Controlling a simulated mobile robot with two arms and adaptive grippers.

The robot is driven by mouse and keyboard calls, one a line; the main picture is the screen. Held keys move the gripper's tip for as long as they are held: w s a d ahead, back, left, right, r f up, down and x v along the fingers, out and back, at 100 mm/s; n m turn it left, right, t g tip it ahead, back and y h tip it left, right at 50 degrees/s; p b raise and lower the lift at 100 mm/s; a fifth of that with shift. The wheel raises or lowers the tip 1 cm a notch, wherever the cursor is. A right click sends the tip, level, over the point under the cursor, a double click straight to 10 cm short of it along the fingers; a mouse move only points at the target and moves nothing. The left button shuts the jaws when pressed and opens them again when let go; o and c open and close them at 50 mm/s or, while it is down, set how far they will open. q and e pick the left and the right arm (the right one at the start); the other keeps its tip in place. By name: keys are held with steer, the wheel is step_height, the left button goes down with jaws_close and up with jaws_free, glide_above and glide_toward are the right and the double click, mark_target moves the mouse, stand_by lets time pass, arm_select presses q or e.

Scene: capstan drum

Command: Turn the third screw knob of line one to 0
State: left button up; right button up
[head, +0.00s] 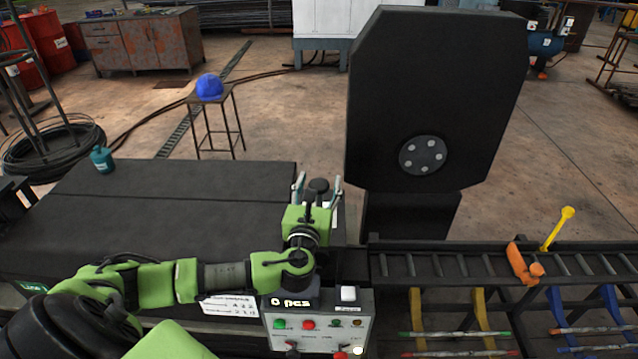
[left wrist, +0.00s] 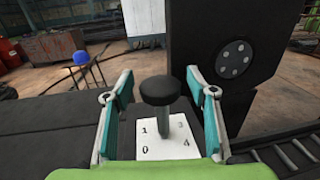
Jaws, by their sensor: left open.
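A black screw knob (left wrist: 160,91) on a stem stands between the open fingers of my left gripper (left wrist: 160,108) in the left wrist view. Behind and below it is a white plate (left wrist: 167,150) with the numbers 0, 1, 3 and 4. No pointer is clear, so I cannot tell the knob's setting. In the head view the knob (head: 319,186) shows between the fingertips of the left gripper (head: 318,190). Both fingers look apart from it. My right gripper is not in view.
A control box (head: 338,327) with buttons and a "0 pcs" display stands in front. A long dark machine top (head: 190,205) lies left, with a teal bottle (head: 102,160). A tall black plate (head: 470,90) rises behind right. A roller conveyor (head: 470,264) runs right.

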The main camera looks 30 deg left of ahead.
arm_select(q)
steer(key=c, duration=1.1)
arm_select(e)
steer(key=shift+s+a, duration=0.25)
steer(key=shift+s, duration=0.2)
arm_select(q)
steer(key=shift+r+n, duration=0.1)
steer(key=shift+n, duration=0.2)
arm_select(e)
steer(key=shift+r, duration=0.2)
